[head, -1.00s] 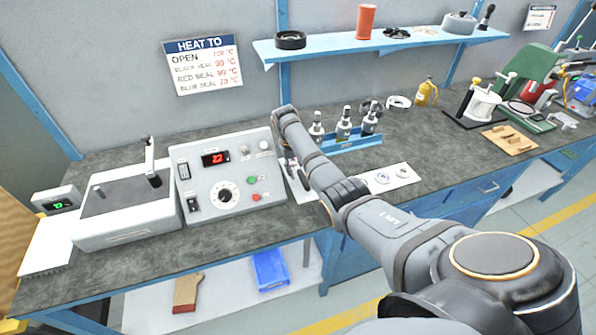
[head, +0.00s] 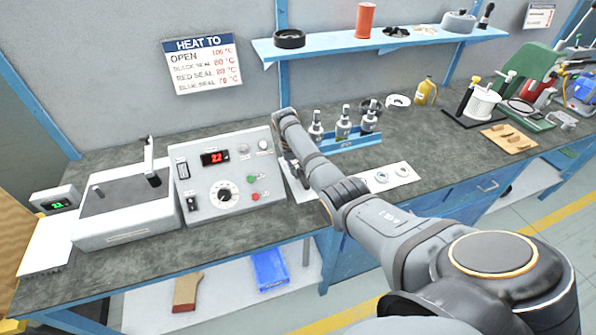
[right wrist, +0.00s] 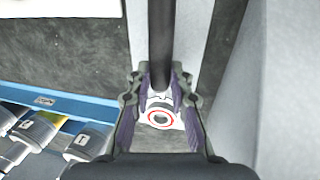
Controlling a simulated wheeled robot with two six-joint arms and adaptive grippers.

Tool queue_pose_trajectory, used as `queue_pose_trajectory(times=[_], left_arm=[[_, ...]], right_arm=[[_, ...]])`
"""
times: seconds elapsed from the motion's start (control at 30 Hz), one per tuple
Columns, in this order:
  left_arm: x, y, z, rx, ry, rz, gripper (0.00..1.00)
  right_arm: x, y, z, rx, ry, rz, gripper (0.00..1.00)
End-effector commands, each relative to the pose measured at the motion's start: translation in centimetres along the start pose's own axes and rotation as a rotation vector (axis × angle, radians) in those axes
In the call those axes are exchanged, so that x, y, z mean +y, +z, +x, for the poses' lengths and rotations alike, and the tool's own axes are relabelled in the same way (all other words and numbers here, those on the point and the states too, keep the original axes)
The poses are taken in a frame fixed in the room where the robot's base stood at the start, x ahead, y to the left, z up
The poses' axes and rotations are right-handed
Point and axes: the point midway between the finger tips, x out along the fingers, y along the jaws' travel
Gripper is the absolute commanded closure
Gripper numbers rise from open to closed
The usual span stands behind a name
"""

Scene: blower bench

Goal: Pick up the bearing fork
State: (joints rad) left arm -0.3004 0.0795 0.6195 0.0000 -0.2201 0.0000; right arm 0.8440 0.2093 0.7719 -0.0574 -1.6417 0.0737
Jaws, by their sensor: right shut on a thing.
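My right gripper (right wrist: 160,95) is shut on a dark rod (right wrist: 161,40), which looks like the handle of the bearing fork. The rod runs up and away between the fingers in the right wrist view. Behind the fingertips sits a pale ring with a red band (right wrist: 160,117); whether it touches the rod I cannot tell. In the head view the right gripper (head: 294,172) is beside the right edge of the grey control box (head: 222,178), and my arm hides most of it and the fork. My left gripper is not in view.
Several metal-topped bottle-like tools (head: 343,128) stand in a blue rack just right of my right gripper. A white sheet with rings (head: 402,174) lies in front. The heater unit (head: 125,205) is at the left. Bare bench (head: 240,228) shows before the control box.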

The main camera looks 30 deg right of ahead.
Motion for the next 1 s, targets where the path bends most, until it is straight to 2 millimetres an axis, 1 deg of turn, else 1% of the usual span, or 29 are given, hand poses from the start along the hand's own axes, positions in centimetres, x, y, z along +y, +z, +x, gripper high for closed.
queue_pose_trajectory(times=[0.17, 0.27, 0.37, 0.57, 0.67, 0.7, 0.73, 0.77, 0.8, 0.9, 1.0], left_arm=[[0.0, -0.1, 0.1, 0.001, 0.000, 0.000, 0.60], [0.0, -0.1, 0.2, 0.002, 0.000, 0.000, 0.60], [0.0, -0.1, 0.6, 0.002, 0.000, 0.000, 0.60], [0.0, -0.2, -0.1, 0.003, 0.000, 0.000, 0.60], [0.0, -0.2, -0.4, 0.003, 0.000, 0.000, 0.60], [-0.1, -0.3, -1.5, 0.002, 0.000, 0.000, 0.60], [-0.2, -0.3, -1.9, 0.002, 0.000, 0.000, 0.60], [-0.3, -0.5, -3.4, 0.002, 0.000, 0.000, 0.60], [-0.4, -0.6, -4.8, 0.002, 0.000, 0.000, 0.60], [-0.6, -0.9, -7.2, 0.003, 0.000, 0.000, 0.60], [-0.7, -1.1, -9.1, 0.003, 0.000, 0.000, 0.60]], right_arm=[[0.1, -0.1, -0.6, 0.004, 0.000, 0.001, 1.00], [0.3, -0.1, -1.5, 0.005, 0.000, 0.001, 1.00], [0.6, -0.2, -3.0, 0.006, 0.000, 0.002, 1.00], [0.9, 2.0, -5.7, 0.005, 0.001, 0.001, 1.00], [1.1, 3.6, -7.7, 0.006, 0.001, 0.000, 1.00], [1.3, 4.5, -9.2, 0.005, 0.001, 0.000, 1.00], [1.4, 5.2, -9.9, 0.004, 0.001, -0.001, 1.00], [1.5, 5.8, -10.7, -0.001, 0.002, -0.002, 1.00], [1.5, 6.6, -11.1, -0.004, 0.002, -0.002, 1.00], [1.4, 8.6, -11.9, -0.002, 0.001, -0.002, 1.00], [1.3, 10.4, -12.6, -0.003, 0.001, -0.002, 1.00]])
